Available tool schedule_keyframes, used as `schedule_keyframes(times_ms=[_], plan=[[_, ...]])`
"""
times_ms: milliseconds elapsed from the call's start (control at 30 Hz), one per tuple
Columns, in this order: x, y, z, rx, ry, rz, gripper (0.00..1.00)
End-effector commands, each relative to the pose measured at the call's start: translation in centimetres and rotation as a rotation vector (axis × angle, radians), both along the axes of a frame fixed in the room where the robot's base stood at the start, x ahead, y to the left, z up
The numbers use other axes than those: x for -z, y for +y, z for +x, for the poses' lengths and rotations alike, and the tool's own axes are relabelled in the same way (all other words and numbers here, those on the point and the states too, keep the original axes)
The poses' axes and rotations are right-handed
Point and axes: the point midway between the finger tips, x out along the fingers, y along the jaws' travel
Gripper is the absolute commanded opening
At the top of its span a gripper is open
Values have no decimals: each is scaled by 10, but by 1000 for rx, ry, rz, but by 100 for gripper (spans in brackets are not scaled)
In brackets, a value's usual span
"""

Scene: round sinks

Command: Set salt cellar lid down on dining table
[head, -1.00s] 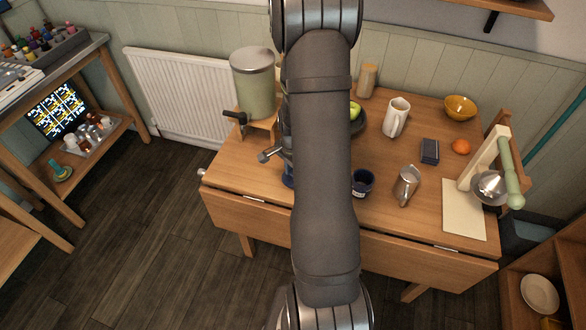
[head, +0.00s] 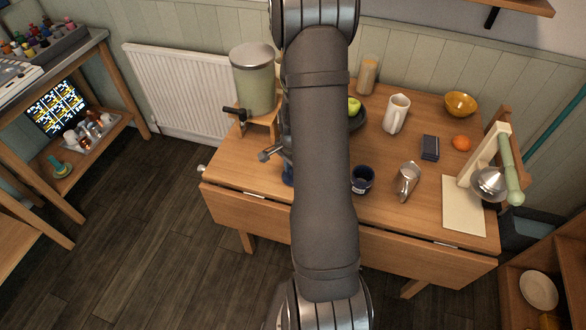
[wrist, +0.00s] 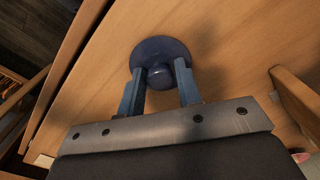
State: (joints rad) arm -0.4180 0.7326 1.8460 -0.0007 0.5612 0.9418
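The salt cellar lid (wrist: 158,52) is a dark blue round disc with a knob, seen from above in the wrist view over the wooden dining table (wrist: 235,45). My gripper (wrist: 160,68) has a blue finger on each side of the knob, close against it, and looks shut on it. I cannot tell whether the lid's underside touches the table. In the head view my arm hides most of the gripper and lid. The dark blue salt cellar (head: 362,180) stands uncovered on the dining table (head: 245,160), right of my arm.
A metal jug (head: 407,181), white pitcher (head: 395,114), dark box (head: 430,148), orange (head: 461,143) and yellow bowl (head: 460,105) stand on the right. A green dispenser (head: 255,85) on a wooden stand is at the back left. The table's front left is mostly clear.

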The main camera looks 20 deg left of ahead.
Motion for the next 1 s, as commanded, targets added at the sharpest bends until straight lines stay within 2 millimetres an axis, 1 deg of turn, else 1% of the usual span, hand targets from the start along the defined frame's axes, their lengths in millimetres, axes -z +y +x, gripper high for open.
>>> schedule_keyframes(times_ms=[33,67,100,367,467,567,667,1000], plan=[[0,0,0,0,0,0,43],[0,0,0,0,0,0,49],[0,0,0,0,0,-1,51],[0,0,0,0,0,-1,51],[-5,0,0,0,0,0,51],[-16,0,1,0,-3,1,51],[-32,0,1,0,-3,2,51],[-103,1,1,0,-5,3,51]])
